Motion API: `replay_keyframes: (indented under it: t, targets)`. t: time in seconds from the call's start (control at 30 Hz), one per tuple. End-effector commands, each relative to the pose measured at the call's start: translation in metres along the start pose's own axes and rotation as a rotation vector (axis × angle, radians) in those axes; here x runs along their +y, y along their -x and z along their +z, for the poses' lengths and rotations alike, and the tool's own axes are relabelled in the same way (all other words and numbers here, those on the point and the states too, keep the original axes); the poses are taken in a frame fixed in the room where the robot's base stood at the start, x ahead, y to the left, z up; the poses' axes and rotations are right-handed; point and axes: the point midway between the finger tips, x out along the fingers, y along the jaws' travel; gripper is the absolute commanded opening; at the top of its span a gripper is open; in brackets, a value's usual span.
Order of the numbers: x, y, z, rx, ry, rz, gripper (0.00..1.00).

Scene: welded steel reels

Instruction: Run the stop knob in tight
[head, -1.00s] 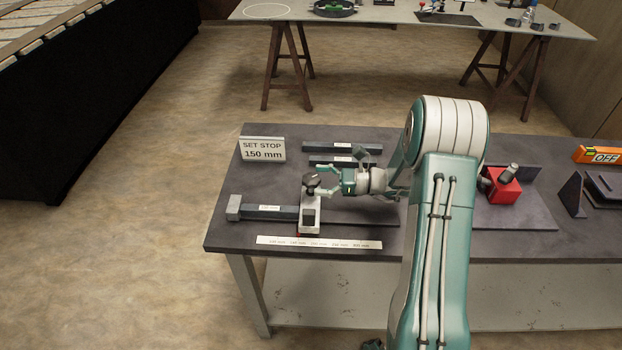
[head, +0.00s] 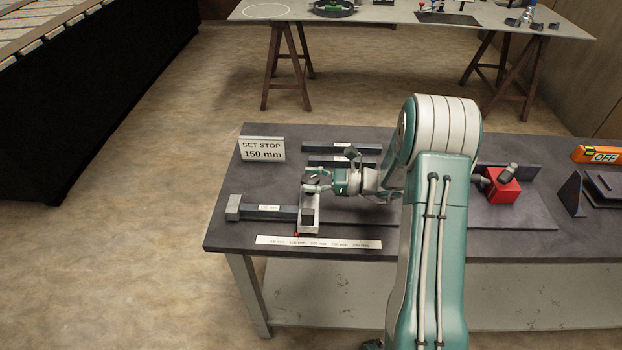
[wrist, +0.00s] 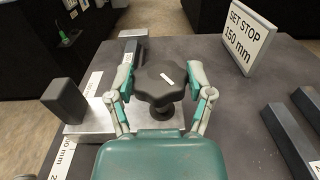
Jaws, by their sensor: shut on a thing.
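The stop knob (wrist: 160,82) is a black lobed knob with a small white mark on top, standing on a dark stem. In the wrist view my gripper (wrist: 163,84) has one finger on each side of it and is shut on it. In the head view my gripper (head: 316,182) reaches in from the right and mostly hides the knob. Below it is the pale stop block (head: 309,228), beside a dark bar (head: 284,212) that runs left to a grey end block (head: 233,207).
A sign (head: 263,149) reading "SET STOP 150 mm" stands behind on the bench. A white scale strip (head: 318,243) lies along the front edge. Loose dark bars (head: 355,149) lie behind my gripper. A red block (head: 502,188) stands to the right.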

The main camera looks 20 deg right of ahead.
Motion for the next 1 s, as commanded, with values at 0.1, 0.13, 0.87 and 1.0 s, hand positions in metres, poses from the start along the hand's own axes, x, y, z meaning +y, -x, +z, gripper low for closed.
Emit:
replay_keyframes:
  t: [0.1,0.13,0.87,1.0]
  targets:
    - [-0.0008,0.0002,0.0008,0.0,0.001,-0.049,0.2]
    - [-0.0005,0.0002,0.0005,0.0,0.0,-0.064,0.2]
    - [-0.0002,-0.0004,0.0002,0.002,0.002,-0.547,0.2]
    - [-0.0007,0.0,0.0005,0.001,0.002,-0.593,0.2]
